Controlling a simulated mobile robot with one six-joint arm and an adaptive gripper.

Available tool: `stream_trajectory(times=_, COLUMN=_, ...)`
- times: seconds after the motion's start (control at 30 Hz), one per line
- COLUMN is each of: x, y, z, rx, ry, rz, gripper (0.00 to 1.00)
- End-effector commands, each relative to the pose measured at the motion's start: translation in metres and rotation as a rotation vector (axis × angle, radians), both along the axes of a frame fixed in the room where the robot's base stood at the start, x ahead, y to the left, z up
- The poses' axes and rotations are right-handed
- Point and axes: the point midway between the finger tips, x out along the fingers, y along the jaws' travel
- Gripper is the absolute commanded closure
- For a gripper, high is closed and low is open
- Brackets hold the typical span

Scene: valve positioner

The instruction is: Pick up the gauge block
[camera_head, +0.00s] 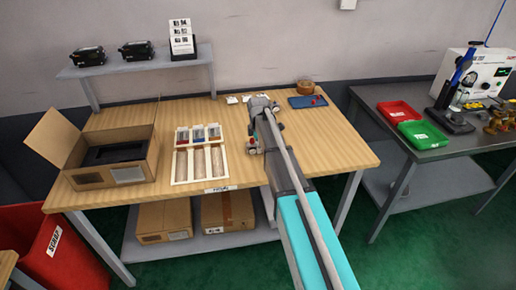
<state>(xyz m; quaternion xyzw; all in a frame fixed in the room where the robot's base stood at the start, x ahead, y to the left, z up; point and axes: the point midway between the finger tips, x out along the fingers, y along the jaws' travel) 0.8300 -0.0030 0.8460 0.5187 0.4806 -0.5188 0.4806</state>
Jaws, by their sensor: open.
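My arm reaches from the bottom over the wooden table (345,150), and my gripper (262,102) is above its middle. The gripper is seen from behind and its fingers are too small to make out clearly; no held object shows. I cannot make out a gauge block for certain. A white tray (228,172) left of the arm has small red and blue items in its back compartments and long tan compartments in front. A small grey and red thing (252,146) shows beside the arm; I cannot tell what it is. The arm hides part of the tabletop.
An open cardboard box (150,165) with a black insert stands on the table's left. A blue mat (300,103) and a brown roll (305,87) lie at the back right. A shelf (135,66) stands behind. The table's right front is clear. A metal bench (450,140) stands right.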

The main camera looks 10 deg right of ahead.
Motion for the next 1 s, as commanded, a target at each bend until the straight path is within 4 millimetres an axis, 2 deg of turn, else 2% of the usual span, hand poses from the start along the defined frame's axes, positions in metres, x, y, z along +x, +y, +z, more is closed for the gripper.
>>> stream_trajectory(times=0.03, x=0.0000, y=-0.0001, z=0.0000, rx=0.000, ry=0.000, rz=0.000, gripper=0.13)
stream_trajectory(times=0.07, x=0.0000, y=-0.0001, z=0.0000, rx=0.000, ry=0.000, rz=0.000, gripper=0.19)
stream_trajectory(times=0.5, x=0.0000, y=-0.0003, z=-0.0001, rx=0.000, ry=0.000, rz=0.000, gripper=1.00)
stream_trajectory(times=1.0, x=0.0001, y=-0.0006, z=0.0036, rx=0.000, ry=0.000, rz=-0.001, gripper=1.00)
